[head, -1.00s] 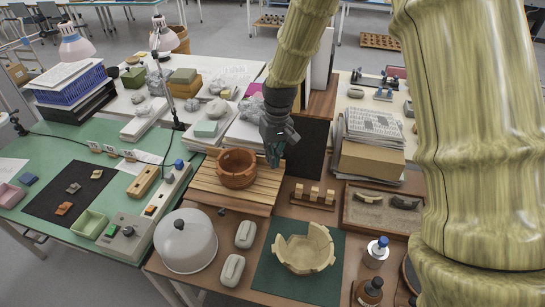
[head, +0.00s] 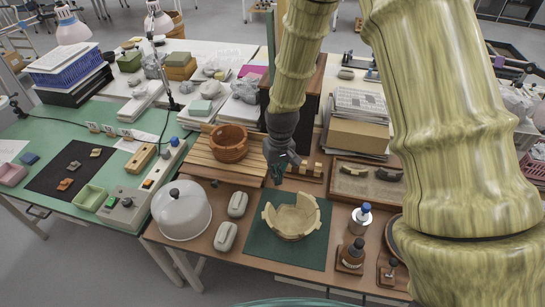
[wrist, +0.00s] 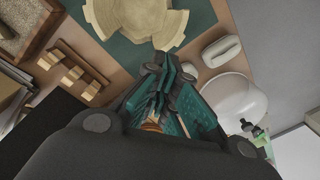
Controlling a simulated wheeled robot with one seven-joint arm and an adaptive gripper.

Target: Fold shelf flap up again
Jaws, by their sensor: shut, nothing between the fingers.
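A slatted wooden shelf board (head: 222,168) lies roughly flat at the back left of the brown bench. It is the likeliest flap, but no hinge is clear. A reddish-brown pot (head: 228,150) stands on it. My gripper (head: 278,177) points down, shut and empty, just right of the board's front right corner and behind the pale broken bowl. In the wrist view my gripper's fingers (wrist: 163,66) are together. A small orange-brown patch shows between the finger linkages, too hidden to name. The pale bowl (head: 291,221) sits on a green mat (head: 258,249).
A white dome cover (head: 181,213) and two pale rounded blocks (head: 237,204) (head: 226,237) stand left of the mat. A rack of wooden blocks (head: 308,170) and a sand tray (head: 343,184) are near my gripper's right. Bottles (head: 361,219) stand right of the mat.

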